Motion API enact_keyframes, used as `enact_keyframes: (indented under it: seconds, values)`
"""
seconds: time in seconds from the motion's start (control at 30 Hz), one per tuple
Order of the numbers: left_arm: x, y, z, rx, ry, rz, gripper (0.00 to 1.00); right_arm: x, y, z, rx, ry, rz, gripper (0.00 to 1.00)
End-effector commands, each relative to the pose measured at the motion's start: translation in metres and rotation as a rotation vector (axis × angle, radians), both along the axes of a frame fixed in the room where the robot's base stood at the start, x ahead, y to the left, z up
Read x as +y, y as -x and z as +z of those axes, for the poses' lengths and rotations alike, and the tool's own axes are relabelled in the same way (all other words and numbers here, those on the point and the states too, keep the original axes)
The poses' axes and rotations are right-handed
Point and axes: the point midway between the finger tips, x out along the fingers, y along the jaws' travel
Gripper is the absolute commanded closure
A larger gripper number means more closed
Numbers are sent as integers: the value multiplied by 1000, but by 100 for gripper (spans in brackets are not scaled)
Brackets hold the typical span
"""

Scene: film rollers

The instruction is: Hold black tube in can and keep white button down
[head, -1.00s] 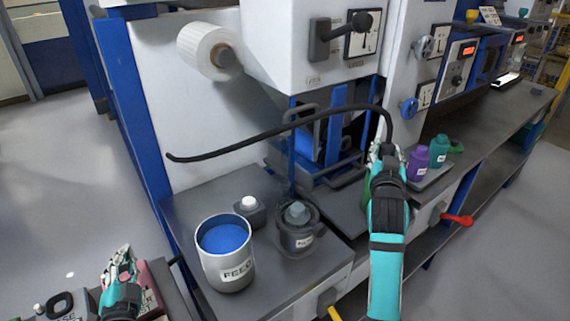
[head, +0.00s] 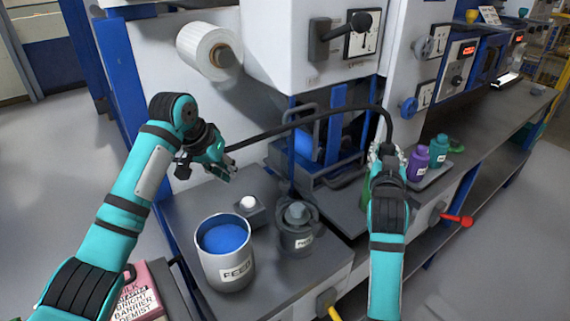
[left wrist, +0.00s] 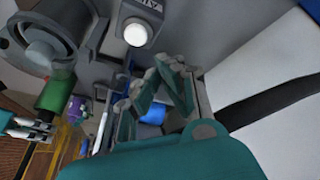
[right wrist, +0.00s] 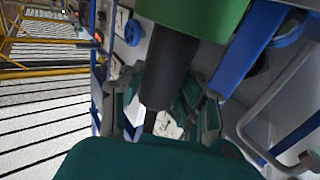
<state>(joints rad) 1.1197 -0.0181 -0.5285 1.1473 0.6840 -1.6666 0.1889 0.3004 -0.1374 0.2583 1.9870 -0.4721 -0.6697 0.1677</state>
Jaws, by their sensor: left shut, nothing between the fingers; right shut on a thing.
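The black tube (head: 300,122) runs as a long arc from beside my left gripper across to my right gripper. My right gripper (head: 388,160) is shut on the tube's right end, which shows close up in the right wrist view (right wrist: 168,75) below a green part (right wrist: 190,15). My left gripper (head: 226,172) is shut and empty above the bench, near the tube's left end; I cannot tell if it touches it. The can (head: 225,270), labelled FEED and holding blue liquid, stands on the bench. The white button (head: 248,202) sits on a small grey box behind it, also in the left wrist view (left wrist: 136,34).
A white roll (head: 208,50) juts from the wall panel. Purple (head: 418,162) and teal (head: 438,150) bottles stand on a tray at the right. A pink box (head: 140,292) is at lower left.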

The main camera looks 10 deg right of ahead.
Motion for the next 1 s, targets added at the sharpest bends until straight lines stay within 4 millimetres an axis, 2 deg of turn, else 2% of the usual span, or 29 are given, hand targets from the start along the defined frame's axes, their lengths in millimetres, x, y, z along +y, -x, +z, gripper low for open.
enact_keyframes:
  seconds: [0.1, 0.3, 0.7, 1.0]
  values:
    - [-24, 11, 14, 35, 72, -81, 100, 0, 0, 1, -3, 1, 0, 98]
    - [-36, 19, 19, 57, 115, -131, 100, 0, 0, 1, -3, 1, 0, 98]
    - [-36, 19, -28, 57, 114, -129, 100, 0, 0, 1, -3, 1, 0, 98]
    - [-36, 18, -47, 56, 114, -128, 100, 0, 0, 1, -3, 1, 0, 98]
